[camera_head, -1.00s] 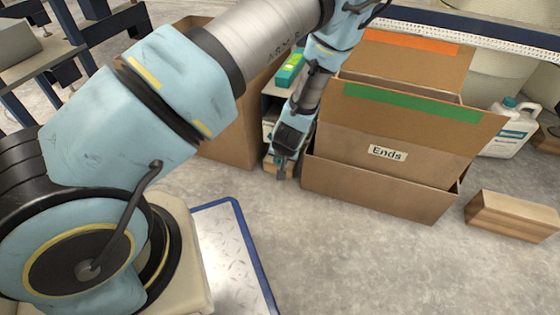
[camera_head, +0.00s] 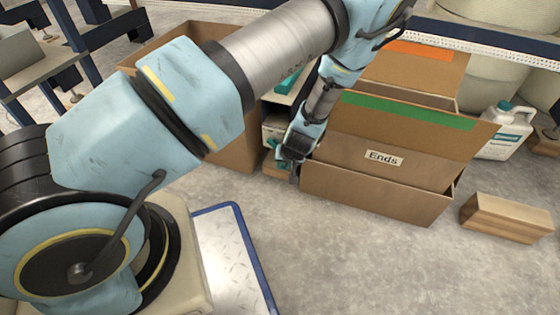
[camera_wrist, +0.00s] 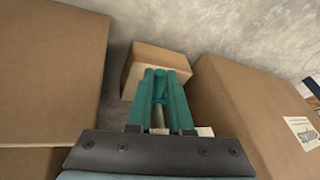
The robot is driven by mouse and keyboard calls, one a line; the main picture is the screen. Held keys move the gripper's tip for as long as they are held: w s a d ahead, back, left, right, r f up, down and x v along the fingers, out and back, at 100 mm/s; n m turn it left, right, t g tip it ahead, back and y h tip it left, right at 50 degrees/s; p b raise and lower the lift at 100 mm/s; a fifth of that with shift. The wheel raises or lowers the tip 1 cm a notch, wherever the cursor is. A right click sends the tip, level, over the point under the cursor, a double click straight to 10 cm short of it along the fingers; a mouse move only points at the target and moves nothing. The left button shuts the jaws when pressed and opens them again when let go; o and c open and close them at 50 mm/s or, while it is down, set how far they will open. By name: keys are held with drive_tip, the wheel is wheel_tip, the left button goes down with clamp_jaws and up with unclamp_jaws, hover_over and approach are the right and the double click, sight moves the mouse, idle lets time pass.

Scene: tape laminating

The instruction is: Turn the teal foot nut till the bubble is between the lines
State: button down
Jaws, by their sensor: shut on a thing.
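My gripper (camera_head: 294,178) reaches down between the cardboard boxes, low near the floor. In the wrist view my gripper (camera_wrist: 160,76) has its teal fingers drawn together. A small teal piece, which looks like the foot nut (camera_wrist: 160,72), shows between the tips, with a pale rod below it. The fingers hide most of the nut. A teal level housing (camera_head: 286,84) sits on a stand behind my forearm, which covers much of it. The bubble and its lines cannot be made out in either view.
The open "Ends" box (camera_head: 340,185) stands close to the right of my gripper, and another cardboard box (camera_head: 235,150) close to the left. A white jug (camera_head: 500,135) stands at right.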

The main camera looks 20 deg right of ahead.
drive_tip(key=shift+d, duration=0.15)
drive_tip(key=c, duration=0.8)
unclamp_jaws()
drive_tip(key=shift+c, duration=0.2)
drive_tip(key=shift+s+r, duration=0.1)
drive_tip(key=shift+r, duration=0.05)
drive_tip(key=p+v, duration=0.4)
drive_tip(key=v, duration=0.6)
drive_tip(key=shift+r+p, duration=0.2)
drive_tip(key=shift+p, duration=0.2)
drive_tip(key=shift+s, duration=0.15)
